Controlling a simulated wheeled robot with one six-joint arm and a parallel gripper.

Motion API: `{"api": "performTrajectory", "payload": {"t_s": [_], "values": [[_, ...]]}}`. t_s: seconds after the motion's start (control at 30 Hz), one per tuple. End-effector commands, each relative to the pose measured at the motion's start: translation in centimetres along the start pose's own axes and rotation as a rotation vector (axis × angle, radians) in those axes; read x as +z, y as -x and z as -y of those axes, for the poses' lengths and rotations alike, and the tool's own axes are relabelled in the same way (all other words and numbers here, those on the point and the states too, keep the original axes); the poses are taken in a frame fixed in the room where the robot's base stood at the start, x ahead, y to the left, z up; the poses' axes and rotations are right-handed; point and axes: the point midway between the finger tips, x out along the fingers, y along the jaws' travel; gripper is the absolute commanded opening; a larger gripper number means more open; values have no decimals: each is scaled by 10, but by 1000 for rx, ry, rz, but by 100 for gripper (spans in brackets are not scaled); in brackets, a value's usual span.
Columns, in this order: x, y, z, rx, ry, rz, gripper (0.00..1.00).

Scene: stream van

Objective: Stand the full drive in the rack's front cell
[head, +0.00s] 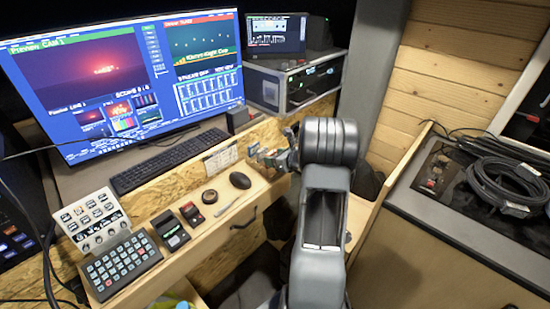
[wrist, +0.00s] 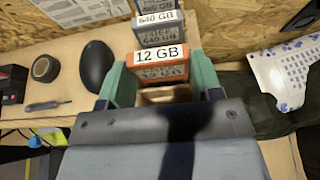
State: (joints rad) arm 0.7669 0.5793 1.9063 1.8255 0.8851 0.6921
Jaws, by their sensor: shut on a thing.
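In the head view, my gripper (head: 284,158) is at the row of drives (head: 262,154), partly hidden by my arm.
A black mouse (wrist: 96,66), a tape roll (wrist: 45,68) and a small screwdriver (wrist: 47,105) lie left of the drives. A keyboard (head: 155,160) and a wide monitor (head: 120,75) are behind. A white, blue-spotted thing (wrist: 285,78) is at right in the wrist view.

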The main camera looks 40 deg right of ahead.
Motion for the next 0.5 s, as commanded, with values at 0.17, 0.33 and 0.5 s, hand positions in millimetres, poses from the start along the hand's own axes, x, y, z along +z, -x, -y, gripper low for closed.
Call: {"api": "performTrajectory", "payload": {"t_s": [0.17, 0.33, 0.5], "values": [[-5, -2, 0, 0, 0, 1, 33], [-8, -3, 0, 0, 0, 1, 33], [-10, -4, 0, 0, 0, 1, 61]]}}
